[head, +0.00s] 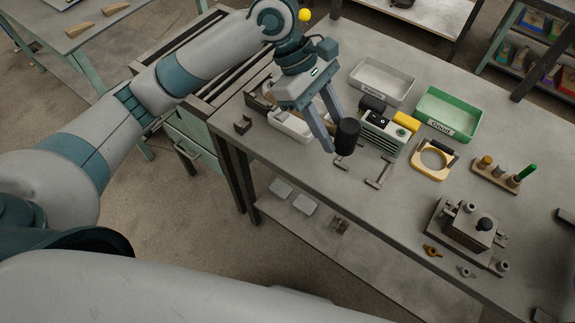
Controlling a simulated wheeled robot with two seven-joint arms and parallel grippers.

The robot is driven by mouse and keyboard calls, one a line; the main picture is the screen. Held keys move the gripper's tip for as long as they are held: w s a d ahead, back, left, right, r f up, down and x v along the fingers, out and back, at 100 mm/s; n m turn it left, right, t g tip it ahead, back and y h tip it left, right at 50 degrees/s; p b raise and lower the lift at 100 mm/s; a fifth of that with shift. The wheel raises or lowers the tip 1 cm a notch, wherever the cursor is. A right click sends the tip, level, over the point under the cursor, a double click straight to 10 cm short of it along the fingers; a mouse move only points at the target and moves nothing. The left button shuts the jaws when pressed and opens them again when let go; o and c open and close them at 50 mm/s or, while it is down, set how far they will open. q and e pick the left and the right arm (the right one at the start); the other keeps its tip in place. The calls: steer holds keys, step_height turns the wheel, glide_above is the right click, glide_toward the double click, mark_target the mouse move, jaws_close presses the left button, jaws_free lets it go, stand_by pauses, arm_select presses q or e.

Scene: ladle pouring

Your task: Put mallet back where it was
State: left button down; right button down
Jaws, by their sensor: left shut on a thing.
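The mallet shows its black cylindrical head (347,137) above the table, just right of my left gripper's fingers. Its handle is mostly hidden behind the fingers. My left gripper (328,132) points down and is shut on the mallet. Below and right of the head, a low metal bracket (379,172) sits empty on the grey table (300,162). A small dark bracket (243,126) stands near the table's left edge. My right gripper is not in view.
Close by the mallet head are a white-green device (383,132) and a white tray (292,125). Behind stand a grey bin (382,82) and a green bin (448,114). To the right are a yellow ring fixture (432,160), a peg rack (496,172) and a metal fixture (468,228).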

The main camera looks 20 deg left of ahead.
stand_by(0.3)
arm_select(q)
steer(key=w+a+f+p, duration=0.2)
steer(key=a+f, duration=0.5)
steer(key=a, duration=0.4)
steer(key=shift+w+a, duration=0.2)
steer(key=shift+w, duration=0.3)
steer(key=shift+f+p, duration=0.55)
steer(key=shift+f, duration=1.4)
steer(key=shift+f+p, duration=0.6)
steer(key=c, duration=1.5)
jaws_free()
steer(key=shift+o, duration=1.4)
steer(key=shift+s, duration=0.1)
